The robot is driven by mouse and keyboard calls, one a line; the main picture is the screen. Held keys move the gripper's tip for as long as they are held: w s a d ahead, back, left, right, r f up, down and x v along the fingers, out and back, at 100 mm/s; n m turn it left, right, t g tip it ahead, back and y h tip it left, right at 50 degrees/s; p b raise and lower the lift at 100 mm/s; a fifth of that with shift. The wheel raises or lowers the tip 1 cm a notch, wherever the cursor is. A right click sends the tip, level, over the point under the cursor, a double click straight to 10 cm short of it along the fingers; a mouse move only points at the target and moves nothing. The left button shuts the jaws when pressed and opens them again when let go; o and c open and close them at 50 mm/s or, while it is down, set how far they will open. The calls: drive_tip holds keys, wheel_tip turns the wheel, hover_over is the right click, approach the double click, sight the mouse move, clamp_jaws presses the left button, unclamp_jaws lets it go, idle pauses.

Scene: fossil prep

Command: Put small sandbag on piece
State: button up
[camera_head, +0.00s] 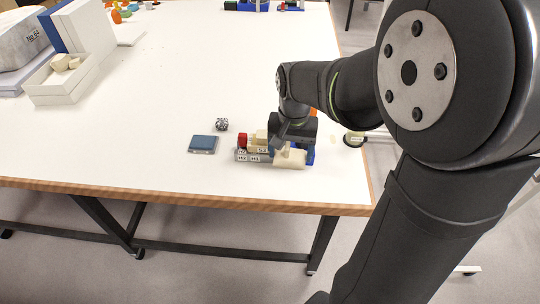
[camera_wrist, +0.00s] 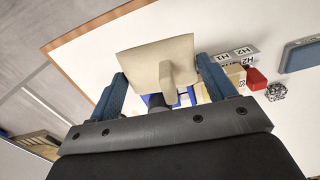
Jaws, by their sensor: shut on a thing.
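A cream small sandbag (camera_wrist: 150,62) sits between the two blue fingers of my gripper (camera_wrist: 163,82) in the wrist view, with a finger on each side. In the head view my gripper (camera_head: 291,146) points down near the table's front edge, and the pale bag (camera_head: 290,160) shows below it. Blue parts (camera_head: 310,157) show just right of the bag; a blue part also shows behind it in the wrist view. Which thing is the piece, and whether the bag touches anything below, I cannot tell.
Left of the bag are labelled grey blocks (camera_head: 248,157) and a red object (camera_head: 242,141). A blue pad (camera_head: 203,143) and a speckled cube (camera_head: 221,125) lie farther left. A white tray (camera_head: 62,84) stands far left. The table's middle is clear.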

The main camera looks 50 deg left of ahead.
drive_tip(key=shift+w+d+r, duration=0.5)
drive_tip(key=shift+w+r, duration=0.2)
drive_tip(key=w+a+r, duration=0.5)
drive_tip(key=w+r, duration=0.2)
drive_tip(key=r, duration=0.1)
drive_tip(key=n, duration=0.1)
hover_over(263, 133)
wheel_tip(263, 133, down, 6)
drive_tip(key=shift+d+r, duration=0.1)
drive_tip(key=shift+f, duration=2)
drive_tip(key=shift+f, duration=0.2)
drive_tip(key=o, duration=1.1)
